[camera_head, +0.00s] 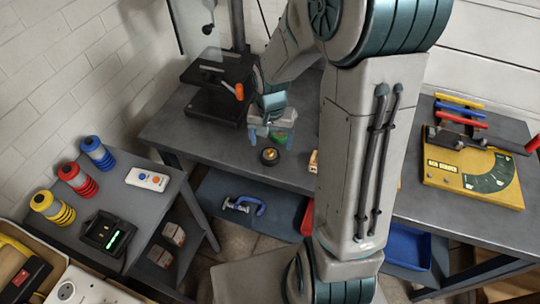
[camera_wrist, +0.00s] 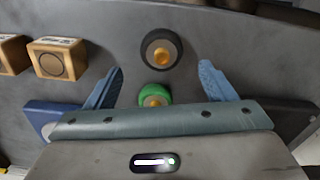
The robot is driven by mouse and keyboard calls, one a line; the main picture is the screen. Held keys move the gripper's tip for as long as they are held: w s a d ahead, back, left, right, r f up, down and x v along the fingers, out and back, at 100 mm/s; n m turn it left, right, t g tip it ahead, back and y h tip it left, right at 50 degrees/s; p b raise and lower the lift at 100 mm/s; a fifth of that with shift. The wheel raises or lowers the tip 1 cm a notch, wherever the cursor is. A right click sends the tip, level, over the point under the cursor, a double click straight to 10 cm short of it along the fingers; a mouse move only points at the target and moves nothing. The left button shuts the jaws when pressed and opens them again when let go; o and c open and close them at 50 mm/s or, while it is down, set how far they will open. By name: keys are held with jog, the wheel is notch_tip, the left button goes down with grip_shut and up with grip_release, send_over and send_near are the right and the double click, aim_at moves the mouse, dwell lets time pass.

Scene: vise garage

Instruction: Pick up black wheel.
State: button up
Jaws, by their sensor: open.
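The black wheel (camera_head: 270,156) has an orange-yellow hub and lies near the front edge of the grey workbench in the head view. It also shows in the wrist view (camera_wrist: 161,50), ahead of and between my fingertips. My gripper (camera_head: 271,133) is open and empty above the bench, a little behind the wheel in the head view. In the wrist view my gripper (camera_wrist: 162,72) has its two blue fingers spread wide. A green wheel (camera_wrist: 154,95) with a yellow hub sits between the fingers, close to the palm, partly hidden by it.
Wooden blocks (camera_wrist: 58,60) lie to the left in the wrist view. A black drill-press-like machine (camera_head: 220,85) stands on the bench behind left. A yellow angle-marked board (camera_head: 475,165) lies on the bench at right.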

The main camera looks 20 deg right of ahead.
aim_at(270, 151)
jog(key=shift+a+f+p, duration=0.15)
jog(key=shift+f+p, duration=0.3)
jog(key=shift+f, duration=2.05)
jog(key=c, duration=1.1)
jog(key=shift+r, duration=0.2)
jog(key=shift+c, duration=0.2)
